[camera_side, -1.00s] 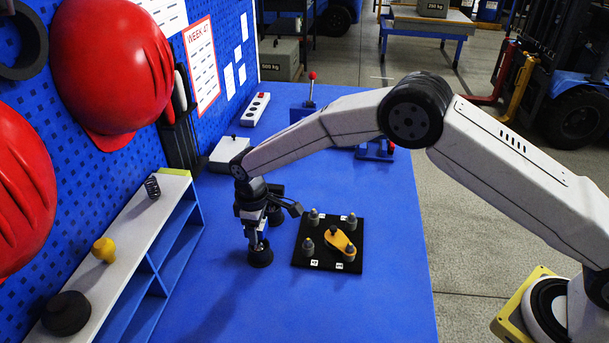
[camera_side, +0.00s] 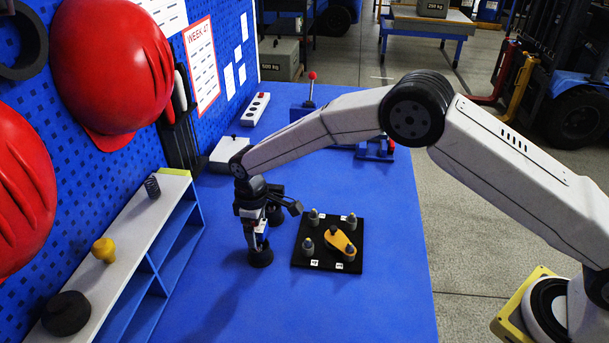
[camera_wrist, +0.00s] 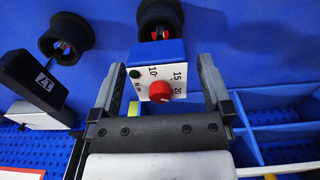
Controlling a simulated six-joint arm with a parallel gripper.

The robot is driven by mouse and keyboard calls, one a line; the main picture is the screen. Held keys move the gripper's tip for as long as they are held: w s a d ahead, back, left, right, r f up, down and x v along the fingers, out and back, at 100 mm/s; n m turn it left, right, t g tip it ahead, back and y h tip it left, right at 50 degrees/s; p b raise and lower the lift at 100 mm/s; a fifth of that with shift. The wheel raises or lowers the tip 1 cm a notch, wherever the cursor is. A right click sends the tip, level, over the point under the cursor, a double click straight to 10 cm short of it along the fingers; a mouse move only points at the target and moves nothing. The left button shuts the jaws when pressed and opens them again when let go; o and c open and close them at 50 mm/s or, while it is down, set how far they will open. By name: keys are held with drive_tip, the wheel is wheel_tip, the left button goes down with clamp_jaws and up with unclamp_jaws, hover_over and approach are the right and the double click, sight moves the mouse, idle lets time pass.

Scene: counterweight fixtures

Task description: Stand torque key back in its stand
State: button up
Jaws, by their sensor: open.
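The torque key (camera_wrist: 158,78) has a blue box head with a white scale face and a red knob. In the wrist view it sits between the fingers of my gripper (camera_wrist: 160,85), which are open with gaps on both sides. Its lower end points into a black round stand (camera_wrist: 160,14), and it looks roughly upright there. In the side view my gripper (camera_side: 259,228) is just above that black stand (camera_side: 260,257) and partly hides the key. How deep the key sits in the stand is hidden.
A dark key marked 17 (camera_wrist: 40,82) stands in a second black stand (camera_wrist: 68,32) close by. A black plate (camera_side: 303,259) with grey pegs and an orange part lies to the right. A shelf (camera_side: 128,237) runs along the left. The front of the blue table is clear.

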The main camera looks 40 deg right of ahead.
wheel_tip(320, 180, up, 12)
drive_tip(key=shift+r, duration=0.15)
idle(0.4)
idle(0.5)
drive_tip(key=s+d+r+m+t, duration=0.1)
drive_tip(key=s+d+m, duration=0.1)
drive_tip(key=s+d, duration=0.35)
drive_tip(key=s+d+r+m, duration=0.1)
drive_tip(key=s+d+m, duration=0.15)
drive_tip(key=d, duration=0.55)
drive_tip(key=s+d+f+m, duration=0.1)
drive_tip(key=s+d, duration=0.3)
drive_tip(key=s, duration=0.4)
drive_tip(key=s+d+f+m+t, duration=0.1)
drive_tip(key=s+d+m, duration=0.2)
drive_tip(key=s, duration=0.6)
drive_tip(key=shift+d+f+t, duration=0.2)
drive_tip(key=shift+d+t, duration=0.1)
drive_tip(key=shift+d, duration=0.75)
drive_tip(key=shift+m, duration=0.25)
